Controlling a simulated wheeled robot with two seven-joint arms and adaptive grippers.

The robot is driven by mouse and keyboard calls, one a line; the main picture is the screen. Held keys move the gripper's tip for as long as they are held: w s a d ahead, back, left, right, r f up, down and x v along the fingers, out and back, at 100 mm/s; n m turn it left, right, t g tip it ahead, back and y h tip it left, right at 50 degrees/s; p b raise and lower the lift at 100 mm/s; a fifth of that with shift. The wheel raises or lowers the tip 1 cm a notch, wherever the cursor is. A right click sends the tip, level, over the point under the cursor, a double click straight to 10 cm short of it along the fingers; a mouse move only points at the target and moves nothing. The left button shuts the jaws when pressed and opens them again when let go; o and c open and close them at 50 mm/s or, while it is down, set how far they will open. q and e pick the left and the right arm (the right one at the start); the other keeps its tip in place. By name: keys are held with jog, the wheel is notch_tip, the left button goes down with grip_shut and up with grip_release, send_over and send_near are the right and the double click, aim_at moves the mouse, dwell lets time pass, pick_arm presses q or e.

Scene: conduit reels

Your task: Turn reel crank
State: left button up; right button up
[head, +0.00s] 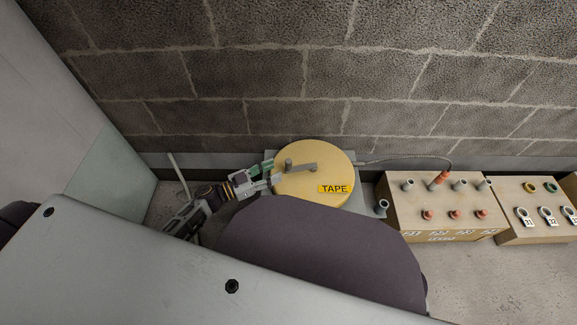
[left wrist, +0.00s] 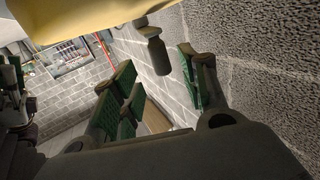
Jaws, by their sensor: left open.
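The yellow tape reel (head: 313,180) with a TAPE label lies flat on a grey base by the wall. My left gripper (head: 271,173) is open at the reel's left edge, close to the handle. In the left wrist view the handle (left wrist: 155,50) hangs between the spread green-padded fingers, toward their tips, with gaps visible on both sides. The reel (left wrist: 80,20) fills the top left there. My right gripper is not in view.
A tan box (head: 440,217) with grey posts and red knobs stands right of the reel, joined by a cable (head: 405,160). Another box (head: 535,225) with numbered rings is farther right. A block wall (head: 330,70) rises close behind. My own body covers the lower left.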

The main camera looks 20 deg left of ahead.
aim_at(289, 164)
pick_arm(q)
jog(key=b+x, duration=0.1)
jog(key=x, duration=0.3)
jog(key=shift+w+d, duration=0.15)
jog(key=shift+w, duration=0.05)
jog(key=shift+b+x, duration=0.5)
jog(key=shift+x, duration=0.8)
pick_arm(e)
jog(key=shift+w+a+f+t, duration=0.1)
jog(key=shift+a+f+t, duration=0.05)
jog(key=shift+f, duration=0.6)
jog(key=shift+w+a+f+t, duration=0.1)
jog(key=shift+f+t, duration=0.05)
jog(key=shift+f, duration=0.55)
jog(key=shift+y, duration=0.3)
pick_arm(q)
grip_shut()
